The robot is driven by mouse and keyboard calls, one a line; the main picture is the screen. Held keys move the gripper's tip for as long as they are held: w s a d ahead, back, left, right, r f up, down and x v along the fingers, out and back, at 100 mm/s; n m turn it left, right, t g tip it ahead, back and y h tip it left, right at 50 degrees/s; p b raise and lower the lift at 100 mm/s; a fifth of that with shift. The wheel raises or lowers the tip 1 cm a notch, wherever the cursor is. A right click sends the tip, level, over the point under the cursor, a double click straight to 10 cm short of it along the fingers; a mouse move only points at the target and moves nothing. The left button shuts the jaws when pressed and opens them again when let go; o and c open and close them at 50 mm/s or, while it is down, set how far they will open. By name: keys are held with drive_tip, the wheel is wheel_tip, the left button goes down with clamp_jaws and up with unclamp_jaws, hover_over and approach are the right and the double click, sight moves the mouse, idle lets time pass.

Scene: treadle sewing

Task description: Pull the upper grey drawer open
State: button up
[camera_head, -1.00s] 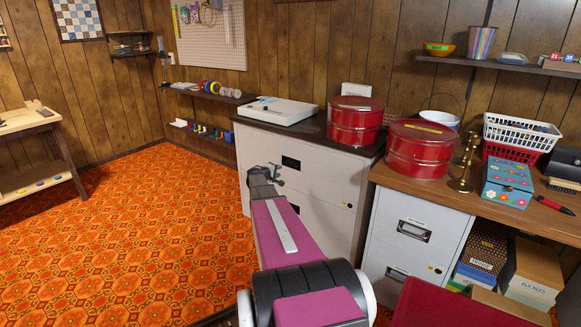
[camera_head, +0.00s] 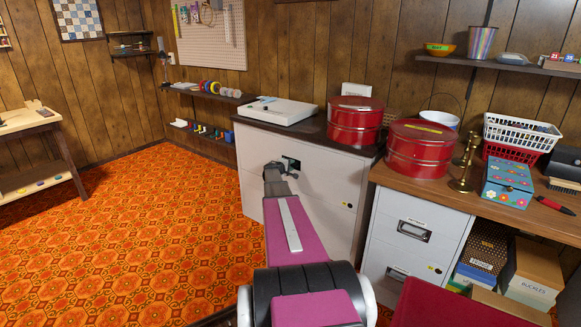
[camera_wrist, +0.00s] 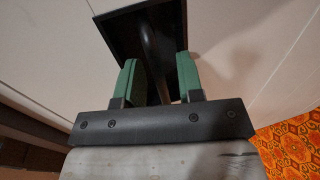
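The upper grey drawer (camera_head: 325,178) is the top front of the left cabinet under the dark top, and it looks closed. Its black recessed handle (camera_head: 294,164) is partly hidden by my gripper (camera_head: 288,165). In the wrist view, the black handle recess (camera_wrist: 118,36) has a dark bar (camera_wrist: 152,42) running down the picture. The green fingers of my gripper (camera_wrist: 159,70) are apart, one on each side of the bar, with gaps visible. I cannot tell how deep the fingertips reach into the recess.
A white flat box (camera_head: 277,110) and a red round tin (camera_head: 354,120) stand on the cabinet's dark top (camera_head: 310,133). A second grey cabinet (camera_head: 412,240) stands to the right under a wooden top. Orange patterned floor (camera_head: 150,220) lies free to the left.

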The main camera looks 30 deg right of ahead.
drive_tip(key=shift+d, duration=0.1)
clamp_jaws()
drive_tip(key=f+v, duration=0.3)
drive_tip(key=v, duration=1.3)
drive_tip(key=a+f+v, duration=0.1)
drive_tip(key=f+v, duration=0.3)
drive_tip(key=v, duration=1.3)
drive_tip(key=shift+s+a, duration=0.25)
unclamp_jaws()
drive_tip(key=v, duration=1)
drive_tip(key=shift+a, duration=0.35)
drive_tip(key=shift+s+r, duration=0.1)
